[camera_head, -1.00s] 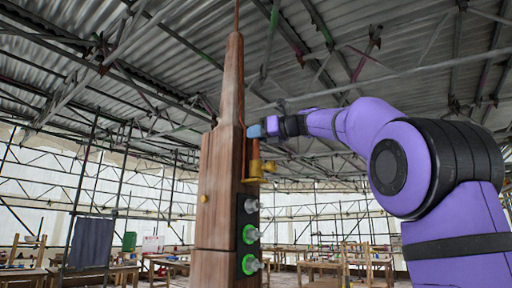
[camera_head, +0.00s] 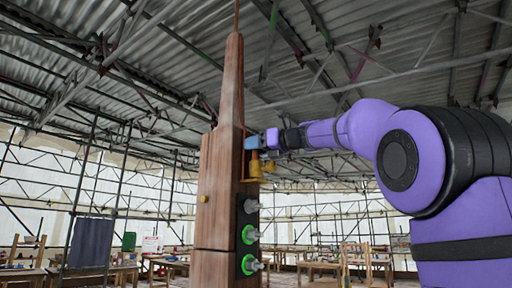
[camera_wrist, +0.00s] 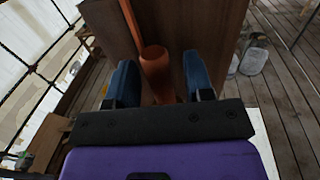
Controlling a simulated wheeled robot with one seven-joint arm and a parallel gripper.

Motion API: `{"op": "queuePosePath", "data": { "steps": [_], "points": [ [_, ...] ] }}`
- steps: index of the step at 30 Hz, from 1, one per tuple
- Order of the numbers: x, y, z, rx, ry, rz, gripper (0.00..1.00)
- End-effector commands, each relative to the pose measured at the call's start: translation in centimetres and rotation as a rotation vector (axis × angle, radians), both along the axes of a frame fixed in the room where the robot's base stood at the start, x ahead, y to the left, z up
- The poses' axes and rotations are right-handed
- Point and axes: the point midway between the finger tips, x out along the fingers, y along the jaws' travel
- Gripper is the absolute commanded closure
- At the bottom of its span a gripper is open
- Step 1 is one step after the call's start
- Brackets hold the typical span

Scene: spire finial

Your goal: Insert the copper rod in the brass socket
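The copper rod (camera_head: 255,154) stands upright above the brass socket (camera_head: 256,172), which sits on the right face of a wooden spire (camera_head: 220,165). Only a short orange length shows between my gripper (camera_head: 257,142) and the socket. The rod's lower end is hidden, so I cannot tell its depth in the socket. In the wrist view the rod's round top (camera_wrist: 154,54) lies between the two blue fingers of my gripper (camera_wrist: 162,80). The fingers stand apart, with a gap between the rod and the right finger. The socket is not clearly visible there.
A thin copper strand (camera_wrist: 130,18) runs along the spire face. A brass knob (camera_head: 204,198) is on its left. Workbenches (camera_head: 335,268) and scaffolding stand behind.

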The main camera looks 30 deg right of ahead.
Motion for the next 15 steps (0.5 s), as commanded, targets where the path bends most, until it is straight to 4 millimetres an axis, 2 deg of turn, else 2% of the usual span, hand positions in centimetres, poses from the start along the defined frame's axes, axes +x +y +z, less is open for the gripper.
{"op": "queuePosePath", "data": {
  "steps": [8, 15],
  "points": [
    [-0.3, -0.2, 0.1, 0.000, 0.000, -0.001, 0.52],
    [-3.7, -2.1, 0.2, -0.001, -0.002, -0.003, 0.52]
  ]
}}
